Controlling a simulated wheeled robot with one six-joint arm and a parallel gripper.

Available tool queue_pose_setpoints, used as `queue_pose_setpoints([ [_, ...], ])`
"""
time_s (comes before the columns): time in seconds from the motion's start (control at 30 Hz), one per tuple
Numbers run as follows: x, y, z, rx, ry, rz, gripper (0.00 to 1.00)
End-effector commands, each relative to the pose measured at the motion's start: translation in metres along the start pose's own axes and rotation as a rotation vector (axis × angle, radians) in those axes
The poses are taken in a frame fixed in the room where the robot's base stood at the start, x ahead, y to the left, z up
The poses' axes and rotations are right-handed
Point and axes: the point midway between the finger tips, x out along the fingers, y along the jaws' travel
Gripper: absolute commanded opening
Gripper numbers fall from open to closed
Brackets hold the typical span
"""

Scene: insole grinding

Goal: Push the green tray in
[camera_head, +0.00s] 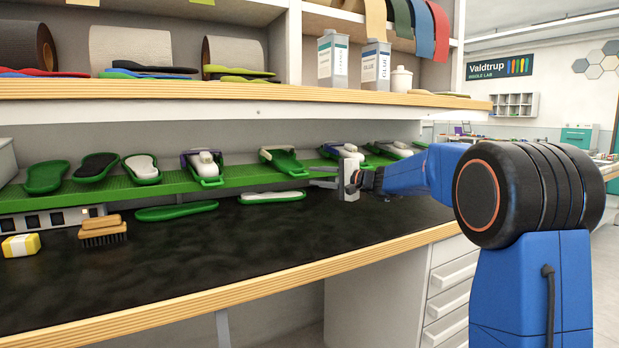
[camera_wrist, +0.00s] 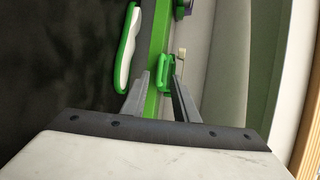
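In the head view, a green tray (camera_head: 283,160) with a pale piece on it lies on the sloped green shelf, its looped front end toward the counter. My gripper (camera_head: 313,176) is just to its right, at about the height of the shelf's front edge, fingers pointing left. In the wrist view, my gripper (camera_wrist: 160,76) has its two grey fingers apart with nothing held between them. A green loop-shaped tray end (camera_wrist: 167,73) shows just beyond the fingertips. I cannot tell whether a finger touches it.
Several other green trays (camera_head: 204,168) stand along the green shelf (camera_head: 235,174). A white-and-green insole (camera_head: 272,197) lies on the dark counter (camera_head: 220,255) below; it also shows in the wrist view (camera_wrist: 128,48). A brush (camera_head: 102,231) sits at left. The counter's front is clear.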

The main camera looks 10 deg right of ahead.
Motion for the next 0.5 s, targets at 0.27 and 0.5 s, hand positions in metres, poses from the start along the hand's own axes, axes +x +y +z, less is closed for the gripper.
queue_pose_setpoints([
  [0.27, -0.058, 0.000, -0.001, 0.000, 0.002, 0.000, 0.27],
  [0.5, -0.101, -0.001, 0.000, 0.000, 0.002, -0.001, 0.27],
])
